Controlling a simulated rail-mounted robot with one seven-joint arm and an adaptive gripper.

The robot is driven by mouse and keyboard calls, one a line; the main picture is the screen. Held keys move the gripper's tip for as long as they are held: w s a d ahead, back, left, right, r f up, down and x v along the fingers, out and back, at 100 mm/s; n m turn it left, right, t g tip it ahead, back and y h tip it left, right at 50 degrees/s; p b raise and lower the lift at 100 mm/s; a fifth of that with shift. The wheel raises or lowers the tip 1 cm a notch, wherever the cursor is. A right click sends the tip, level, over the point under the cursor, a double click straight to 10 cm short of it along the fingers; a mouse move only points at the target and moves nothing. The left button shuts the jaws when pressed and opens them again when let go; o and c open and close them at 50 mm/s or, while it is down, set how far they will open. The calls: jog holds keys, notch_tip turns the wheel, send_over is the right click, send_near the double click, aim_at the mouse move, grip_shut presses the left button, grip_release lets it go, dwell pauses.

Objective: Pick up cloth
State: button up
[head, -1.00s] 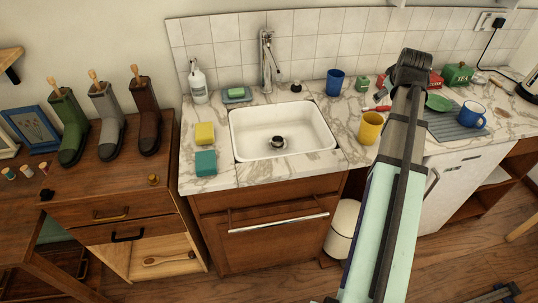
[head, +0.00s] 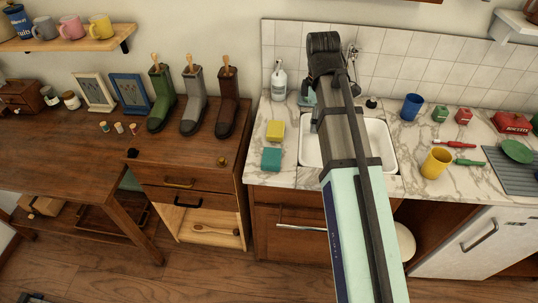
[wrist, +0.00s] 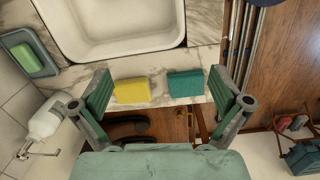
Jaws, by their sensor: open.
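No loose cloth shows clearly. Two small block-like items that could be sponges or folded cloths lie on the marble counter left of the sink: a yellow one (head: 275,130) and a teal one (head: 271,158). My gripper (wrist: 160,90) is open and empty, one finger to each side of the pair in that picture. In the head view my arm hides part of the sink, and the gripper cannot be made out.
The white sink (wrist: 110,30) lies beside the items. A soap bottle (head: 279,80) stands at the back wall, near a soap dish (wrist: 28,54). Several boots, including a brown one (head: 227,105), stand on the wooden cabinet to the left. A yellow cup (head: 436,163) stands right of the sink.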

jog(key=s+a+r+n+p, duration=0.15)
jog(key=a+r, duration=0.25)
jog(key=a, duration=0.9)
jog(key=p, duration=0.2)
send_over(272, 156)
jog(key=shift+y, duration=0.4)
notch_tip(272, 156, down, 12)
jog(key=shift+w+a+f, duration=0.15)
jog(key=shift+f, duration=0.1)
jog(key=shift+f+p, duration=0.95)
jog(key=shift+f, duration=1.7)
jog(key=c, duration=0.8)
